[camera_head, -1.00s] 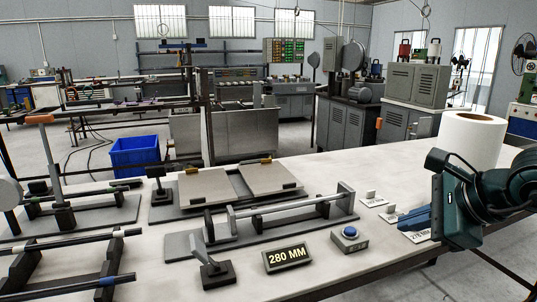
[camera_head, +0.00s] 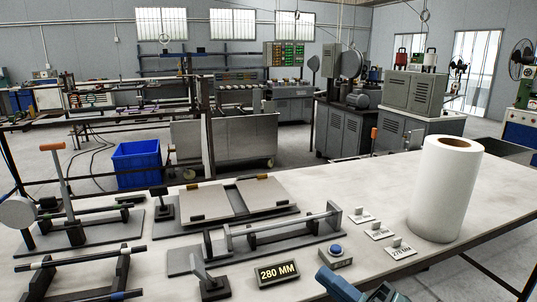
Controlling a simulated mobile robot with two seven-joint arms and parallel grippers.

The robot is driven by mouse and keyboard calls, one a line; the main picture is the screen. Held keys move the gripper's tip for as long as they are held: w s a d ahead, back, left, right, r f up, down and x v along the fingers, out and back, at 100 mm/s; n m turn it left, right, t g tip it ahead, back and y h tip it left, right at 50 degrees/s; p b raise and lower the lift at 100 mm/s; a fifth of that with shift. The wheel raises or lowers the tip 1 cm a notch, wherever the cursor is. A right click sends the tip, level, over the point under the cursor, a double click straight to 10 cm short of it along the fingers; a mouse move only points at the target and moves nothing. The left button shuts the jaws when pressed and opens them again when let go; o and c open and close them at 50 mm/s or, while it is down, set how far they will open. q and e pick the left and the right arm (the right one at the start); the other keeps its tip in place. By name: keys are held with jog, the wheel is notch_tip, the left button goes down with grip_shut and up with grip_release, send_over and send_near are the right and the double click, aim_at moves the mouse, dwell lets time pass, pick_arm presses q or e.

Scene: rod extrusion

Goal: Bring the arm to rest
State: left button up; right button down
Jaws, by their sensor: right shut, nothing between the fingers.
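My right gripper (camera_head: 338,284) shows only in part at the bottom edge of the head view, as a teal and blue piece near the table's front. It is shut and holds nothing that I can see. Most of its arm is cut off by the frame. My left gripper is not in view. A light rod on a grey fixture (camera_head: 285,229) lies on the worktable (camera_head: 360,195), behind the right gripper. The 280 MM sign (camera_head: 278,273) stands just left of the gripper, and the blue button box (camera_head: 336,256) is just behind it.
A white roll (camera_head: 445,190) stands upright on the right of the table. Small label cards (camera_head: 378,231) stand left of it. Flat plates (camera_head: 240,198) and rod racks (camera_head: 80,265) fill the left side. The tabletop behind the cards is clear.

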jog(key=s+d+f+m+t+h+p, duration=0.1)
jog(key=d+f+m+t+h+p, duration=0.2)
jog(key=f+m+h, duration=0.95)
jog(key=s+d+f+m+g+p, duration=0.1)
jog(key=s+f+m+g, duration=0.5)
jog(key=s+f+m, duration=0.6)
jog(key=shift+m+g+h, duration=0.35)
jog(key=shift+g+h, duration=0.05)
jog(key=shift+h, duration=0.05)
jog(key=shift+s, duration=0.1)
